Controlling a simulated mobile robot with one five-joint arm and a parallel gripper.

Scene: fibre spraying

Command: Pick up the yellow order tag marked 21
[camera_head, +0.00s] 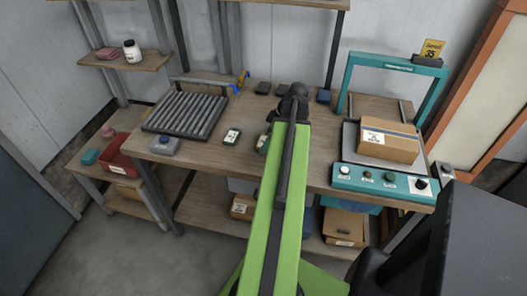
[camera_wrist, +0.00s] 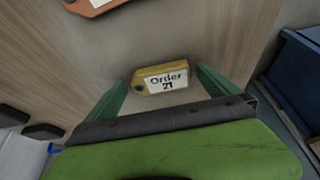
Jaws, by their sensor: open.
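The yellow order tag (camera_wrist: 161,80) shows in the wrist view, with a white label reading "Order 21" and a dark hole at its left end. It appears to lie on a pale wooden surface, slightly tilted in the picture. My gripper (camera_wrist: 162,76) is open, with one green finger on each side of the tag. Gaps show between the tag and both fingers, and I cannot tell the height between them. In the head view the end of my arm is over the workbench (camera_head: 205,168), and the tag is not visible there.
In the wrist view, a dark blue object (camera_wrist: 300,75) is at right and an orange-edged piece (camera_wrist: 95,5) at top. In the head view, the bench holds a roller rack (camera_head: 186,115), a teal frame (camera_head: 395,61) and a cardboard box (camera_head: 388,141). Another yellow tag (camera_head: 432,49) reads 35.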

